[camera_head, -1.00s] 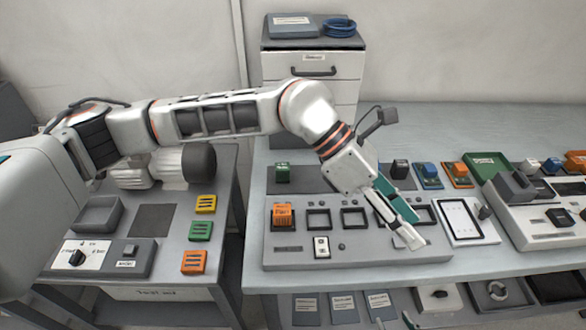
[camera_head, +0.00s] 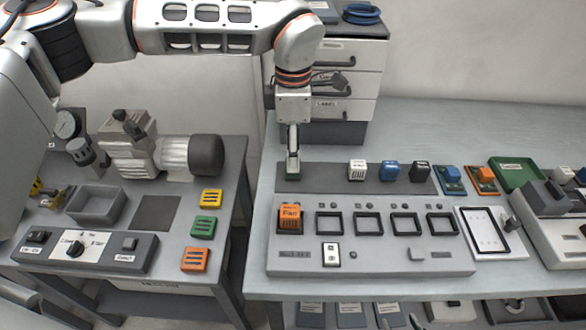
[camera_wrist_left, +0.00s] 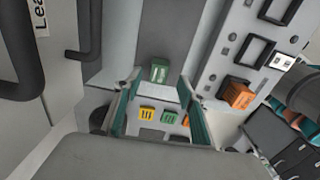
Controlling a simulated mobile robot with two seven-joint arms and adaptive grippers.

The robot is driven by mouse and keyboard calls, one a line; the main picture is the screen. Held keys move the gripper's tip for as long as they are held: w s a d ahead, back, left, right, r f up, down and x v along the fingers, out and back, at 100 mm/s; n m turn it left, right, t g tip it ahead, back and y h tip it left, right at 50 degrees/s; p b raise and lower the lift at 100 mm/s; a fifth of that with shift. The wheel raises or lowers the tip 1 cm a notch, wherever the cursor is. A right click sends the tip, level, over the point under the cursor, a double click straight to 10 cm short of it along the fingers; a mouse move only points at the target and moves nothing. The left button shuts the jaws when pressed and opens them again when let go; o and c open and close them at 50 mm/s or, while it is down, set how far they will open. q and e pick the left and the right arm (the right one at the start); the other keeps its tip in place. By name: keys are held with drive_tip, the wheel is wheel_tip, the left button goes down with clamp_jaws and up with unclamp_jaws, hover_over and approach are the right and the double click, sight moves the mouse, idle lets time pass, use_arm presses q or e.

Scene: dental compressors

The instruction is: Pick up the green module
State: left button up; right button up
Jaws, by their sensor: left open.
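The green module (camera_head: 293,174) stands at the left end of the dark strip on the right-hand bench. In the head view it is mostly hidden behind my left gripper (camera_head: 293,155), which points down over it. In the left wrist view the green module (camera_wrist_left: 159,71) shows at the level of the open fingertips, in the gap between the two teal fingers of my left gripper (camera_wrist_left: 158,84). I cannot tell whether a finger touches it. My right gripper is not in view.
White (camera_head: 357,169), blue (camera_head: 389,170) and black (camera_head: 419,171) modules stand further right on the strip. An orange module (camera_head: 289,218) sits in the panel (camera_head: 375,262) in front, beside several empty square frames. A drawer cabinet (camera_head: 350,82) stands behind.

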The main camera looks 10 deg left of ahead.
use_arm(q)
drive_tip(key=f, duration=0.4)
drive_tip(key=shift+w+a+f, duration=0.1)
drive_tip(key=shift+a+f, duration=0.05)
drive_tip(key=shift+a, duration=0.1)
clamp_jaws()
drive_tip(key=shift+r, duration=0.2)
